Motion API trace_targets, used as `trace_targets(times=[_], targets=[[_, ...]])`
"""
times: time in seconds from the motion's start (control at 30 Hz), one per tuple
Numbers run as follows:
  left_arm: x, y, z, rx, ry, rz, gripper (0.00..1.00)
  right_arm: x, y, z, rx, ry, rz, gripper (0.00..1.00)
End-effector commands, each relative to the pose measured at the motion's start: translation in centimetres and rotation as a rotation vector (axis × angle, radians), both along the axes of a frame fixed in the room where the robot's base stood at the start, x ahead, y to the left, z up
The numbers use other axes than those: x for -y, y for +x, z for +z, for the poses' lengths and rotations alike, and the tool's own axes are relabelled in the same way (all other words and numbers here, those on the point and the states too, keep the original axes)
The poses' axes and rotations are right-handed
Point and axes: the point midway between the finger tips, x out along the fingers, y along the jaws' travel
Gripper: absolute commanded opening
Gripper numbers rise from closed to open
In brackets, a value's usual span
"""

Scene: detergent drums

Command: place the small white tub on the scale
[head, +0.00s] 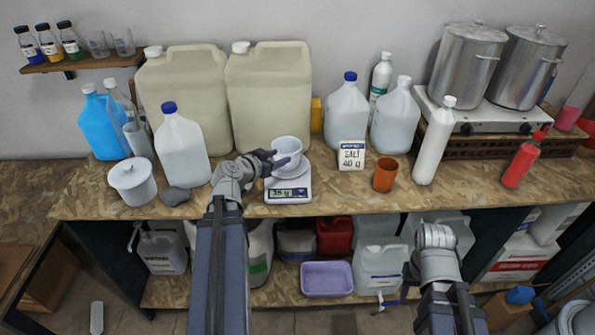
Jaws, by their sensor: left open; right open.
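The small white tub (287,149) is at the scale (288,196), upright over its pan; I cannot tell whether its base touches the pan. The scale stands near the front of the worktop with its display lit; the digits are too small to read surely. My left gripper (271,162) is open at the tub's left side, its dark fingers close to or around the tub wall. Contact is not clear. My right gripper (405,284) is open, low in front of the worktop, away from the tub and mostly hidden by its own wrist.
A salt box (351,155) and an orange cup (385,175) stand right of the scale. Large beige drums (268,95) stand behind. Front worktop right of the scale is bare.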

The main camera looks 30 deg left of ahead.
Motion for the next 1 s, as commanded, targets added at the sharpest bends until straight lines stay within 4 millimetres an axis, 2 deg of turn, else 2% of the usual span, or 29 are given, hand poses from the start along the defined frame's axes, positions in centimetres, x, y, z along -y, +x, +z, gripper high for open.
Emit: trace_targets(times=[0.13, 0.23, 0.27, 0.37, 0.4, 0.47, 0.5, 0.6, 0.7, 0.83, 1.0], targets=[[0.2, 0.1, -0.1, -0.004, -0.002, -0.004, 0.5, 0.0, 0.0, 0.0, 0.0, 0.0, 0.0, 0.5], [2.5, 0.6, -0.8, -0.039, -0.018, -0.047, 0.5, 0.0, 0.0, 0.0, 0.0, 0.0, 0.0, 0.5], [3.8, 0.8, -1.2, -0.062, -0.028, -0.071, 0.5, 0.0, 0.0, 0.0, 0.0, 0.0, 0.0, 0.5], [9.8, 1.2, -3.3, -0.18, -0.067, -0.177, 0.5, 0.0, 0.0, 0.0, 0.0, 0.0, 0.0, 0.5], [12.6, 1.0, -4.3, -0.245, -0.081, -0.22, 0.5, 0.0, 0.0, 0.0, 0.0, 0.0, 0.0, 0.5], [16.8, 0.4, -5.9, -0.351, -0.097, -0.28, 0.5, 0.0, 0.0, 0.0, 0.0, 0.0, 0.0, 0.5], [19.3, -0.3, -7.0, -0.424, -0.101, -0.311, 0.5, 0.0, 0.0, 0.0, 0.0, 0.0, 0.0, 0.5], [24.7, -2.6, -9.3, -0.607, -0.092, -0.361, 0.5, 0.0, 0.0, 0.0, 0.0, 0.0, 0.0, 0.5], [28.9, -5.5, -11.2, -0.787, -0.051, -0.37, 0.5, 0.0, 0.0, 0.0, 0.0, 0.0, 0.0, 0.5], [32.6, -9.4, -12.8, -0.982, 0.038, -0.325, 0.5, 0.0, 0.0, 0.0, 0.0, 0.0, 0.0, 0.5], [34.9, -13.2, -13.4, -1.134, 0.164, -0.216, 0.5, 0.0, 0.0, 0.0, 0.0, 0.0, 0.0, 0.5]])
